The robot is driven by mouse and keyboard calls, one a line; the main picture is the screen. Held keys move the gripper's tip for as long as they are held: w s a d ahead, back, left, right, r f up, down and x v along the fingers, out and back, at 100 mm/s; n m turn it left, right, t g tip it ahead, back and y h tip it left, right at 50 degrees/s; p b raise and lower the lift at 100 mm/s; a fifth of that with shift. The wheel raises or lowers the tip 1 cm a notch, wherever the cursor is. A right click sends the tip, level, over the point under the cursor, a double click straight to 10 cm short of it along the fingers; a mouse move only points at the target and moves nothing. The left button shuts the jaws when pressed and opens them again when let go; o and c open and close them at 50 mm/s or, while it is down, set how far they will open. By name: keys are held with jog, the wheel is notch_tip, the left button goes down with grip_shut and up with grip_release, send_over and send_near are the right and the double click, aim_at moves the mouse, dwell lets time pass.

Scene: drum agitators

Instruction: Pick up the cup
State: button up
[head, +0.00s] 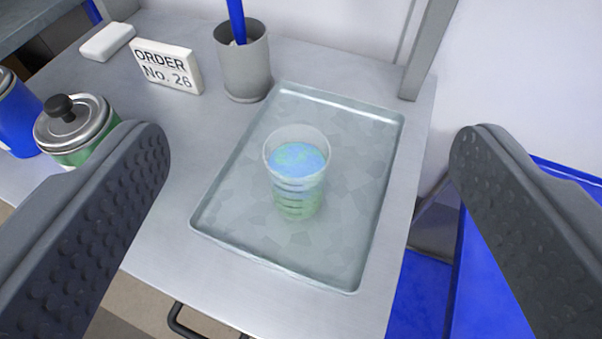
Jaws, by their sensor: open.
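A clear cup (297,189) with blue and green contents stands upright on a grey metal tray (352,222), near the tray's middle. My gripper (312,146) is open, with one dark textured finger at the left and the other at the right of the view. The cup shows between the two fingers, beyond them, and neither finger touches it. Nothing is held.
The tray lies on a metal table (190,220). A grey holder (244,66) with a blue item stands behind the tray. An order sign (167,67), a white block (107,41) and lidded tins (77,127) are at left. A grey post (427,50) rises at back right.

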notch_tip(320, 180, down, 10)
jog(key=w+g+p, duration=0.1)
jog(key=w+p, duration=0.2)
jog(key=p, duration=0.6)
send_near(297, 143)
jog(key=w, duration=0.3)
jog(key=shift+w+a+f, duration=0.2)
jog(key=shift+a+f, duration=0.05)
jog(key=shift+s+f+b+x, duration=0.1)
jog(key=shift+f+b+x, duration=0.15)
jog(key=shift+x, duration=1.1)
jog(key=shift+s+f+b+x, duration=0.15)
jog(key=shift+f+x, duration=0.1)
jog(key=shift+x, duration=1.05)
jog(key=shift+d+r, duration=0.1)
jog(key=shift+d, duration=0.05)
jog(key=c, duration=1.2)
